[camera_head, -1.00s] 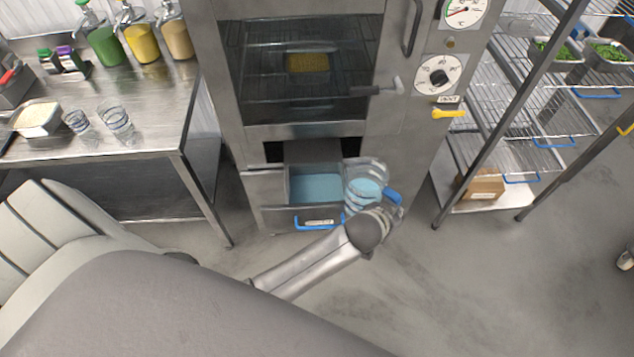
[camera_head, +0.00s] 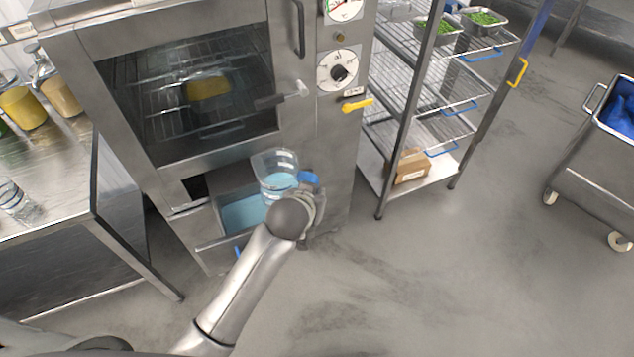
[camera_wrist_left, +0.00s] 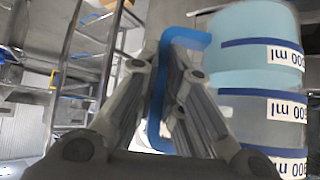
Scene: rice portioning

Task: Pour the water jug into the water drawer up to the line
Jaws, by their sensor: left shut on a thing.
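The water jug (camera_head: 277,170) is clear with blue water in its lower part. In the head view it is by the right side of the open water drawer (camera_head: 215,243), close to its rim. The drawer, below the oven door, holds blue water (camera_head: 243,212). My left gripper (camera_head: 308,196) is shut on the jug's blue handle (camera_wrist_left: 160,95). The left wrist view shows the fingers around that handle and the jug's marked wall (camera_wrist_left: 262,105) beside them. The jug looks near upright. The drawer's fill line cannot be made out. My right gripper is not in view.
The steel oven (camera_head: 140,120) stands behind the drawer, with a yellow lever (camera_head: 357,105) to the right. A steel table (camera_head: 60,190) is at left, a wire rack (camera_head: 415,100) at right. A cart (camera_head: 600,160) stands far right. The floor between is clear.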

